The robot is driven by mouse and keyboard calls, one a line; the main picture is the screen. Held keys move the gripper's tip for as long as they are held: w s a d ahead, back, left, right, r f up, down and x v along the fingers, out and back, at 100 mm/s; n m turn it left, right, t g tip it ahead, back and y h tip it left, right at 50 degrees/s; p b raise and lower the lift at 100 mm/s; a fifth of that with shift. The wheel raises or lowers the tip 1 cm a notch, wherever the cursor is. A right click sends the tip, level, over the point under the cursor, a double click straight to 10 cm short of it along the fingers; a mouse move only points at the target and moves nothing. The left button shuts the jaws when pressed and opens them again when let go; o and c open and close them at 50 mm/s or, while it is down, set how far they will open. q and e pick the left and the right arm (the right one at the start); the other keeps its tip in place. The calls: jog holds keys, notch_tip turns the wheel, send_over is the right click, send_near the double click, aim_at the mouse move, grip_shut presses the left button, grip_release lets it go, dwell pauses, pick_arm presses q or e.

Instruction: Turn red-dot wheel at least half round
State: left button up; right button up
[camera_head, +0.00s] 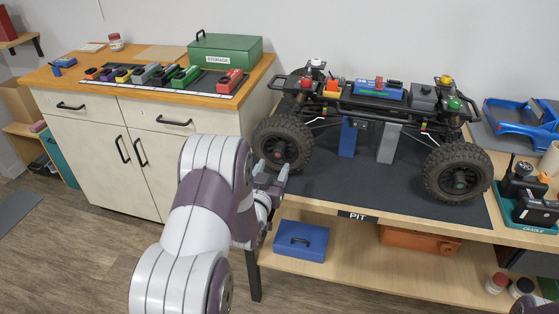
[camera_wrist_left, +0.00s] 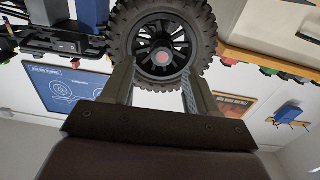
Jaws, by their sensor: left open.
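The crawler (camera_head: 375,97) is raised on a blue stand (camera_head: 348,137) and a grey stand (camera_head: 389,143) on the dark pit mat. Its left-hand wheel (camera_head: 283,143) is a black knobbly tyre on a spoked rim. In the left wrist view this wheel (camera_wrist_left: 178,42) shows a red dot (camera_wrist_left: 163,57) at its hub. My left gripper (camera_head: 272,178) is open and empty, just in front of this wheel's lower part. In the left wrist view, the fingers (camera_wrist_left: 157,75) point at the wheel, spread across its near edge; I cannot tell whether they touch it. My right gripper is out of view.
The crawler's other near wheel (camera_head: 458,172) is at right. A blue body shell (camera_head: 524,122) and a cradle tray (camera_head: 537,226) lie further right. A cabinet (camera_head: 105,150) with colored blocks and a green storage box (camera_head: 225,49) stands left.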

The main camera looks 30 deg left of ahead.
aim_at(278, 156)
pick_arm(q)
jog(key=x, duration=0.4)
jog(key=shift+w+a+f, duration=0.15)
jog(key=shift+a, duration=0.1)
jog(key=shift+w, duration=0.2)
grip_shut()
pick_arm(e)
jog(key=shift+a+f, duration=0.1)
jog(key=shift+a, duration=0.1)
